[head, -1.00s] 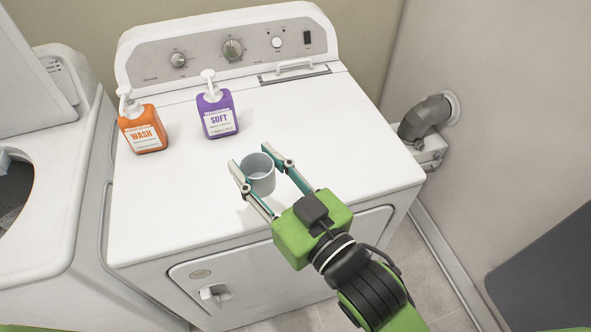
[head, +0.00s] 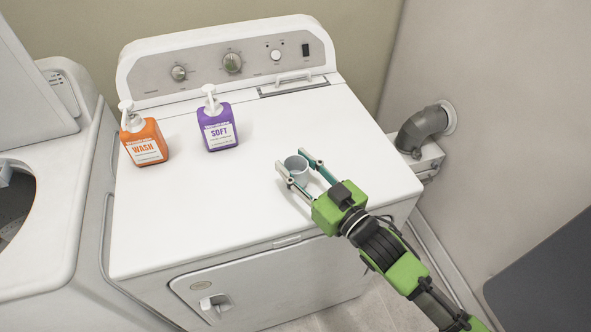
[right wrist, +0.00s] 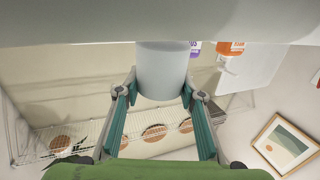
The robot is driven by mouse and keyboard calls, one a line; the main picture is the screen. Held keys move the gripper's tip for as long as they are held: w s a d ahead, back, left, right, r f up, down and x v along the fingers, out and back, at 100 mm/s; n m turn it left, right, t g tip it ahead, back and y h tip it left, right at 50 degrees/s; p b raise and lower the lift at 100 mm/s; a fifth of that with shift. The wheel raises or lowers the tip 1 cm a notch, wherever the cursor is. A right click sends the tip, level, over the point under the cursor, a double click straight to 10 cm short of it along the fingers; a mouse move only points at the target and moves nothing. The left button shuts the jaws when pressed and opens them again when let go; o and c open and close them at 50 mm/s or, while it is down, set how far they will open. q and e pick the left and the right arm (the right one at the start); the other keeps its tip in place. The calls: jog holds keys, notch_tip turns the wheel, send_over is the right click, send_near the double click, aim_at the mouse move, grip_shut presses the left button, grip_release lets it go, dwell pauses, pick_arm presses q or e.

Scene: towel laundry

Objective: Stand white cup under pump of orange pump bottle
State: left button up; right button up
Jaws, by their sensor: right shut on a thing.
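The white cup (head: 296,166), light grey in this light, is between the fingers of my right gripper (head: 298,168), over the right middle of the white dryer top. The gripper is shut on its sides. The cup looks upright with its open mouth up; I cannot tell whether its base touches the dryer. The right wrist view shows the cup (right wrist: 162,72) between both fingers (right wrist: 160,95). The orange pump bottle (head: 145,142), labelled WASH, stands at the back left of the dryer, with its white pump (head: 128,114) on top. My left gripper is not in view.
A purple SOFT pump bottle (head: 217,128) stands right of the orange one. The dryer's control panel (head: 228,66) rises behind. A washer (head: 62,225) is on the left. The dryer top (head: 190,205) is clear between the cup and bottles and along the front.

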jog(key=shift+f+p, duration=0.55)
jog(key=shift+f, duration=0.25)
jog(key=shift+s+a+f, duration=0.1)
jog(key=shift+f, duration=0.05)
jog(key=shift+f, duration=0.1)
jog(key=shift+f, duration=0.15)
jog(key=o, duration=0.9)
jog(key=shift+c, duration=0.2)
